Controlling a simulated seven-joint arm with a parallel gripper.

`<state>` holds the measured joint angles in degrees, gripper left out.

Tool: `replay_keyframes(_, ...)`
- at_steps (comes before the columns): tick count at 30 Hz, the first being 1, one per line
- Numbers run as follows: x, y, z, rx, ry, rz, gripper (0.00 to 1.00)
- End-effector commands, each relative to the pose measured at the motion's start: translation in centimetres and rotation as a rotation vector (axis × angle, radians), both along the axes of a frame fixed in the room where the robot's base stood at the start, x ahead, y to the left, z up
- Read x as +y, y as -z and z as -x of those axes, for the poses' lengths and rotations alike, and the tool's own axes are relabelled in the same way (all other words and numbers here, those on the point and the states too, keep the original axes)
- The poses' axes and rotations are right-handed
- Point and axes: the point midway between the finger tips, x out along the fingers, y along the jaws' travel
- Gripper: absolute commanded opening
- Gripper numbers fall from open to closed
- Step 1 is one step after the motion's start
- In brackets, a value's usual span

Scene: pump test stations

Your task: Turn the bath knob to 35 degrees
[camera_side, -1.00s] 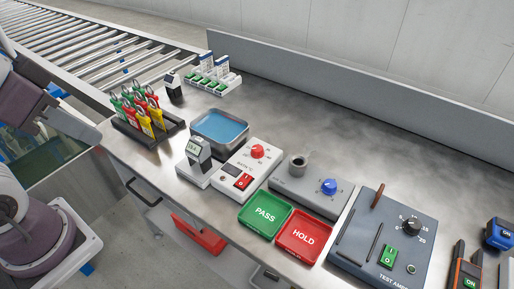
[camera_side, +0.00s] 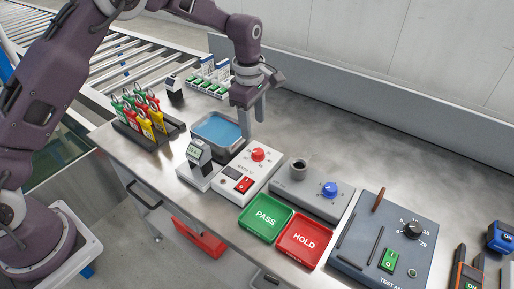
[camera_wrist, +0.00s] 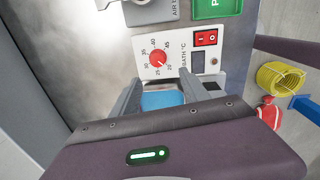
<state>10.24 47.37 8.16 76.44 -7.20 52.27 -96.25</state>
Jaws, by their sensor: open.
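The red bath knob (camera_side: 258,154) sits on the white bath panel (camera_side: 236,169), behind a red rocker switch (camera_side: 243,184). The blue water bath (camera_side: 214,124) adjoins the panel. My gripper (camera_side: 253,130) points down above the bath's right edge, behind the knob and apart from it. In the wrist view my gripper (camera_wrist: 160,85) is open and empty, its two fingers straddling the view of the bath, short of the knob.
A small display unit (camera_side: 198,152) stands left of the panel. Green PASS (camera_side: 265,215) and red HOLD (camera_side: 303,240) trays lie in front.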

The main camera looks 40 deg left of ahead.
Motion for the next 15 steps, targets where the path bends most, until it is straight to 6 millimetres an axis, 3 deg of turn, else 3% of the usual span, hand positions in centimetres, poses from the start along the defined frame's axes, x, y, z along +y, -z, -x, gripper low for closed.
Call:
replay_keyframes(1,-0.2,1.7,-0.5,0.014,-0.041,-0.004,0.53)
replay_keyframes(3,-0.4,3.1,-0.8,0.022,-0.086,-0.005,0.53)
replay_keyframes(15,-0.4,9.7,-1.2,0.026,-0.102,-0.005,0.53)
